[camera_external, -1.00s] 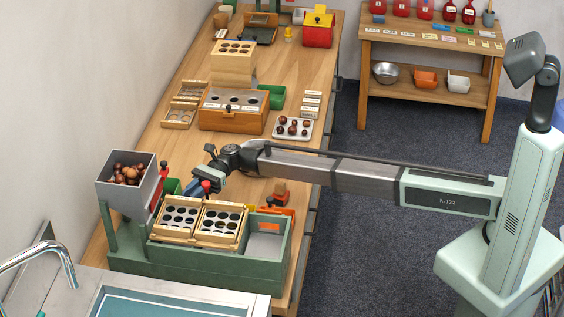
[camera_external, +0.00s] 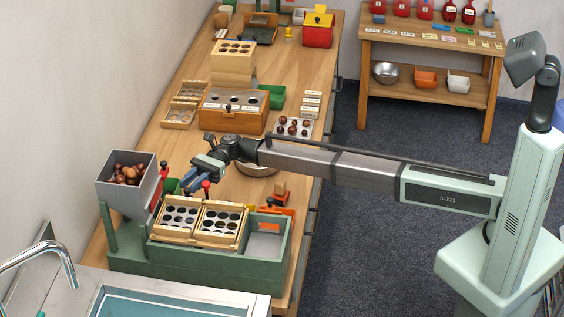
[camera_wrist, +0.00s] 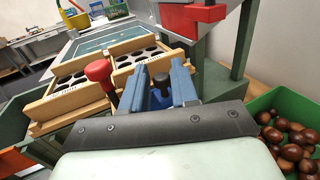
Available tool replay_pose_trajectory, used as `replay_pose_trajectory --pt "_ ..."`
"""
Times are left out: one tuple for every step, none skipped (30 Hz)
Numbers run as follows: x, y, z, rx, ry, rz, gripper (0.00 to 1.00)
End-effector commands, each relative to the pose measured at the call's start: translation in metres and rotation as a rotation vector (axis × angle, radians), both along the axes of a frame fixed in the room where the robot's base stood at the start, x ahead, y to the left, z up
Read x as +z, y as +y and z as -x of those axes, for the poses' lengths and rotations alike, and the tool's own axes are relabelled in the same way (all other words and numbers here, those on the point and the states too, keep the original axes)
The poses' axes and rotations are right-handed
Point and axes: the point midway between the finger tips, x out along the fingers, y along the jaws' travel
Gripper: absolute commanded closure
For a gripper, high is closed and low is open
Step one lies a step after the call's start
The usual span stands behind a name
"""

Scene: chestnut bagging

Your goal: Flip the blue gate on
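Two tray frames with round holes, the left one (camera_external: 180,216) and the right one (camera_external: 221,222), sit on the green stand (camera_external: 190,262). A red-knobbed lever (camera_wrist: 98,72) stands by one frame, left of my fingers in the wrist view. My gripper (camera_wrist: 160,88) has two blue fingers, pointing down at the back edge of the frames; it also shows in the external view (camera_external: 190,182). A dark knob (camera_wrist: 162,80) shows between the fingers, with a gap seen beside it, so they look open around it. I cannot tell whether this knob belongs to the blue gate.
A grey hopper of chestnuts (camera_external: 146,189) stands at the left, with a red part (camera_wrist: 192,16) close ahead in the wrist view. A green bin of chestnuts (camera_wrist: 262,104) is to the right there. An orange piece with a black knob (camera_external: 268,206) is right of the frames.

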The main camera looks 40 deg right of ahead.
Motion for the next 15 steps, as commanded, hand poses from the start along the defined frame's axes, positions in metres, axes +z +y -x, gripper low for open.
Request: replay_pose_trajectory --pt "-0.0008 0.0 0.0 0.0 0.0 0.001 0.66" --pt "-0.0011 0.0 0.0001 0.0 -0.001 0.002 0.63" --pt "-0.0014 0.0 0.0001 0.0 -0.001 0.002 0.6" --pt "-0.0016 0.0 0.0001 0.0 -0.001 0.003 0.57" --pt "-0.0018 0.0 0.0001 0.0 0.0 0.003 0.55" --pt "-0.002 -0.0001 0.0002 0.001 0.0 0.003 0.55" --pt "-0.0021 -0.0001 0.0002 0.001 -0.001 0.004 0.55" --pt "-0.0022 -0.0001 0.0002 0.001 -0.001 0.004 0.55" --pt "-0.0024 -0.0001 0.0003 0.001 -0.001 0.004 0.55" --pt "-0.0025 -0.0001 0.0003 0.001 -0.001 0.004 0.55" --pt "-0.0025 -0.0002 0.0002 0.001 -0.001 0.005 0.55" --pt "-0.0026 -0.0006 0.0001 0.001 -0.001 0.005 0.55" --pt "-0.0027 -0.0012 -0.0002 0.001 -0.001 0.005 0.55" --pt "-0.0027 -0.0023 -0.0006 0.001 -0.001 0.005 0.55" --pt "-0.0028 -0.0045 -0.0014 0.001 -0.001 0.005 0.55"
